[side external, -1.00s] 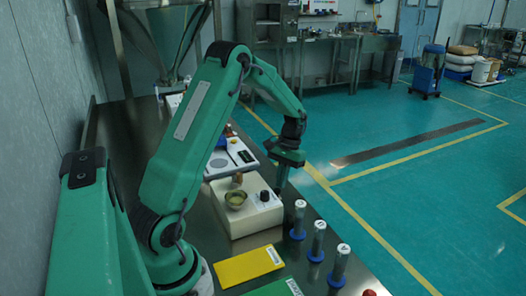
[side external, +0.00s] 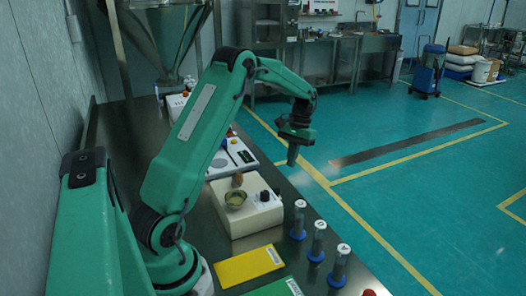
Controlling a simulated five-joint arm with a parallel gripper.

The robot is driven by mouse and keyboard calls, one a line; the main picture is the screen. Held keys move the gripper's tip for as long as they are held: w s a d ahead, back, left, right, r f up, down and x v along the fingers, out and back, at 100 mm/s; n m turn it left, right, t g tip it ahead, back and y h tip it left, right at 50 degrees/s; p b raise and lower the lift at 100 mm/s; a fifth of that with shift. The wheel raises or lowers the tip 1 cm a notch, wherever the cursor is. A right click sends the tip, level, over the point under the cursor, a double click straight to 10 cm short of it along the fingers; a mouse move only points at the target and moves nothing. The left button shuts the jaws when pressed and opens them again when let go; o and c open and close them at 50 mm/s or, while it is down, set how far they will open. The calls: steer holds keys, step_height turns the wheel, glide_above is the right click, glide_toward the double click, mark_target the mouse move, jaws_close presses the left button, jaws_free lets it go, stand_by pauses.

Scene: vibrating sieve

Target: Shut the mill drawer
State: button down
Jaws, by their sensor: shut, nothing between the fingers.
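A cream box-shaped device (side external: 234,220) stands on the steel bench, with a black knob on its right side. A small metal bowl (side external: 236,198) with pale contents sits on its top, and a brown upright piece (side external: 238,180) stands behind the bowl. I cannot make out a mill drawer or tell whether one is open. My gripper (side external: 292,163) points down, shut and empty. In the picture it is above and to the right of the cream device, over the floor beyond the bench edge.
A white scale-like device (side external: 243,157) is behind the cream one. Several capped tubes on blue bases (side external: 298,220) line the bench's right edge. A yellow card (side external: 248,266) and a green card (side external: 275,288) lie in front. A metal hopper (side external: 165,35) stands at the back left.

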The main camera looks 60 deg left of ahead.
steer(key=v, duration=0.5)
steer(key=shift+w+r, duration=0.1)
steer(key=shift+r, duration=0.1)
steer(key=shift+r, duration=0.1)
steer(key=s+d+r+m+t+y, duration=0.1)
steer(key=s+d+r+t, duration=0.1)
steer(key=s+d+r, duration=0.35)
steer(key=s+d+r+m+t+y, duration=0.1)
steer(key=s+d+r+m+t, duration=0.1)
steer(key=d+r, duration=0.55)
steer(key=s+d+f+m+t, duration=0.2)
steer(key=s+d+f+t, duration=0.1)
steer(key=s+d, duration=0.7)
steer(key=shift+s+d+t, duration=0.35)
steer(key=shift+s+t, duration=0.45)
steer(key=shift+s, duration=1.45)
